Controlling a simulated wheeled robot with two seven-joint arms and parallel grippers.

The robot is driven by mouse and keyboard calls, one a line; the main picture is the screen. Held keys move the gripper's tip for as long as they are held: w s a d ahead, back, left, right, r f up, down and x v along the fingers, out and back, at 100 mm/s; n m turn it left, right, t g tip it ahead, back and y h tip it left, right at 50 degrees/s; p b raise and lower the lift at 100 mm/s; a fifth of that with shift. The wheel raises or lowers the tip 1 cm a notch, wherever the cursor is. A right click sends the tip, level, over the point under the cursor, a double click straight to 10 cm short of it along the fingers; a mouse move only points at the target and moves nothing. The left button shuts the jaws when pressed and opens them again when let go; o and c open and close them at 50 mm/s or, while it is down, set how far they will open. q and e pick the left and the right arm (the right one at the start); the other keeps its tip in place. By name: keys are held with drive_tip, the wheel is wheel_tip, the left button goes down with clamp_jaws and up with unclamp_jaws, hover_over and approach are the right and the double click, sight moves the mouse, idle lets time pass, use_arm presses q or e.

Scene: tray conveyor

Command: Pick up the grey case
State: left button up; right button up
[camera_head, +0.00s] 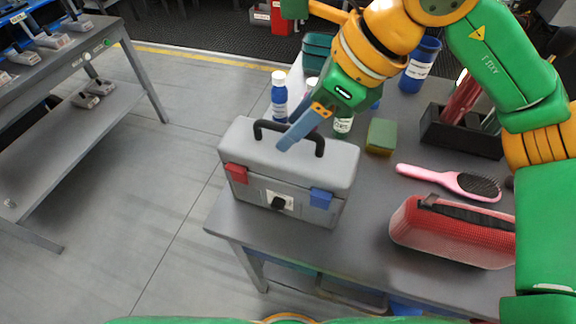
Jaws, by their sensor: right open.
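The grey case (240,152) stands upright on the left front part of the grey table (380,220). It has a black carry handle (288,127) on its lid, a red latch at left, a blue latch at right and a black knob on its front. My right gripper (289,143) reaches down from the upper right, with its blue-grey fingers at the handle, over the lid. It is open. I cannot tell whether the fingers touch the handle. My left gripper is not in view.
A blue bottle (279,98) stands behind the case. A green-yellow sponge (381,137), a pink hairbrush (450,180), a red speaker-like box (450,235) and a black bin (455,135) lie to the right. Open floor (150,220) lies to the left, before another bench (70,60).

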drive_tip(key=x, duration=0.2)
drive_tip(key=shift+w+a+f, duration=0.1)
drive_tip(key=shift+w+f, duration=0.3)
drive_tip(key=shift+w, duration=0.05)
drive_tip(key=shift+s, duration=0.15)
clamp_jaws()
idle(0.8)
